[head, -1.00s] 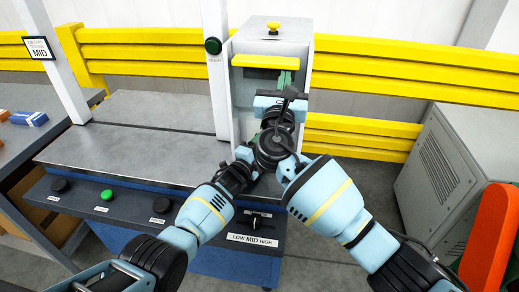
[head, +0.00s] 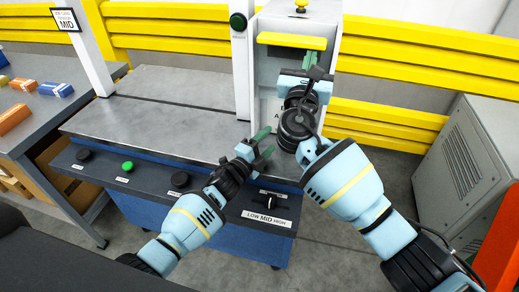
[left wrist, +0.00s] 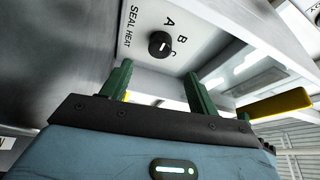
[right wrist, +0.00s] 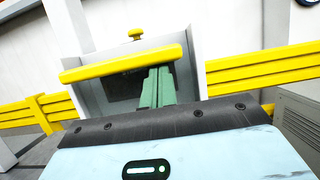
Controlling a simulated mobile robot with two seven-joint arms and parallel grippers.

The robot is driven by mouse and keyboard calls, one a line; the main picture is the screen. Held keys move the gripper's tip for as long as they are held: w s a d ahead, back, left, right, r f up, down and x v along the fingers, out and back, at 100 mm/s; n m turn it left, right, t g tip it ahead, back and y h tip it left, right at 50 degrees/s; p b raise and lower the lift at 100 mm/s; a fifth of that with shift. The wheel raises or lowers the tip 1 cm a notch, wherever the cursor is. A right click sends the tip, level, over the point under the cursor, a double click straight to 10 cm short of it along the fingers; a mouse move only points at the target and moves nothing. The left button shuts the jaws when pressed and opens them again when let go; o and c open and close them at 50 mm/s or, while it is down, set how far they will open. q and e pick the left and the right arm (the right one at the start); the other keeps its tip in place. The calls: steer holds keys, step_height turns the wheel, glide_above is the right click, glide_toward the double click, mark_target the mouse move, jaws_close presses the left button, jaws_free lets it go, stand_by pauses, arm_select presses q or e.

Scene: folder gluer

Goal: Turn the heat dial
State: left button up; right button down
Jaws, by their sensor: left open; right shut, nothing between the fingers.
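The seal heat dial (left wrist: 160,44) is a round black knob on a white panel, with letters A, B and C beside it. It bears a white mark; I cannot tell exactly which letter it points to. My left gripper (left wrist: 155,88) is open in front of the dial, with its fingers apart and nothing between them. In the head view my left gripper (head: 265,143) is by the machine's lower front, where the dial itself is hidden. My right gripper (right wrist: 157,88) is shut and empty, in front of the yellow bar. It shows in the head view (head: 310,62), high at the machine.
A LOW MID HIGH selector (head: 268,202) sits on the bench's front panel, with a green button (head: 127,166) further left. The metal benchtop (head: 160,105) is clear. A grey cabinet (head: 460,165) stands at right.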

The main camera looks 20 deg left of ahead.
arm_select(q)
steer(key=shift+v, duration=1.7)
